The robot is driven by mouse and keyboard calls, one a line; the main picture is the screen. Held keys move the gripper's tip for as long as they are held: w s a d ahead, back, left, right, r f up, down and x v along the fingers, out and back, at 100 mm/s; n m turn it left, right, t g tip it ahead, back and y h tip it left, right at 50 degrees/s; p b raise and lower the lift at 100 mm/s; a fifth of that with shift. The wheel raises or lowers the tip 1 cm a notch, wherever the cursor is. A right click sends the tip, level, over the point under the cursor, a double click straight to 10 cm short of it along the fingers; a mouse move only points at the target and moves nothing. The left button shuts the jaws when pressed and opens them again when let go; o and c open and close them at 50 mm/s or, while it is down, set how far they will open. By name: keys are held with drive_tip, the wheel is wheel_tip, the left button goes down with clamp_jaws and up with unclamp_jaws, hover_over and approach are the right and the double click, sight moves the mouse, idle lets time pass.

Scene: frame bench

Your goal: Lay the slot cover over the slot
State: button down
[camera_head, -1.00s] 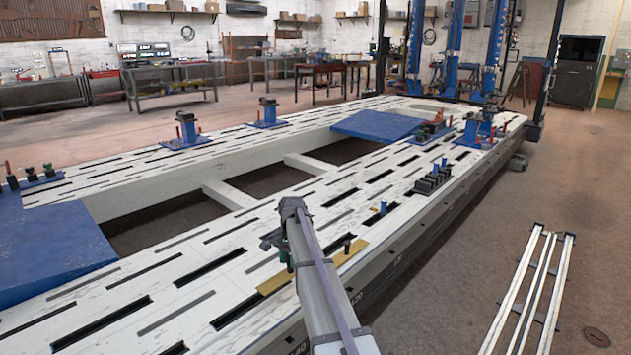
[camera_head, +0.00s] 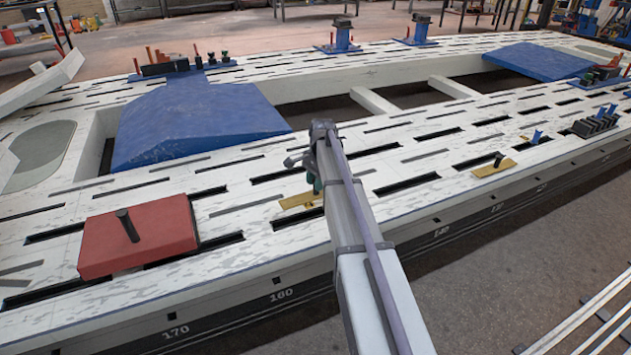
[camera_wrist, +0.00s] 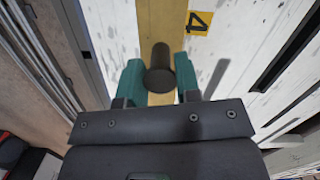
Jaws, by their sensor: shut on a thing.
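My gripper (camera_wrist: 158,82) has its green fingers shut on the dark round knob (camera_wrist: 159,68) of a yellow slot cover (camera_wrist: 158,22). In the head view this cover (camera_head: 298,201) shows partly behind my gripper (camera_head: 314,186), over or just above the white bench top. I cannot tell whether it touches the top. A second yellow cover (camera_head: 494,169) with a dark knob lies farther right on the bench. Several dark open slots run along the bench, one to the left of my gripper (camera_head: 207,193). A slot (camera_wrist: 287,55) also shows in the wrist view, right of the held cover.
A red block (camera_head: 140,235) with a dark post sits on the bench at left. A blue ramp (camera_head: 195,122) lies beyond my gripper. Black blocks (camera_head: 596,125) stand at right.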

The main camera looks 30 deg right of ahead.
sight(315, 194)
drive_tip(key=shift+w+a, duration=0.1)
drive_tip(key=shift+a, duration=0.4)
drive_tip(key=shift+d+m, duration=0.3)
wheel_tip(315, 194, down, 6)
drive_tip(key=b, duration=0.6)
drive_tip(key=shift+f+b, duration=1.1)
idle(0.6)
drive_tip(key=c, duration=0.7)
unclamp_jaws()
drive_tip(key=shift+c, duration=0.2)
drive_tip(key=shift+r, duration=0.1)
drive_tip(key=r+p, duration=0.7)
drive_tip(key=d+r+p, duration=0.1)
drive_tip(key=r+p, duration=0.3)
drive_tip(key=shift+w+d, duration=0.1)
drive_tip(key=shift+f, duration=0.15)
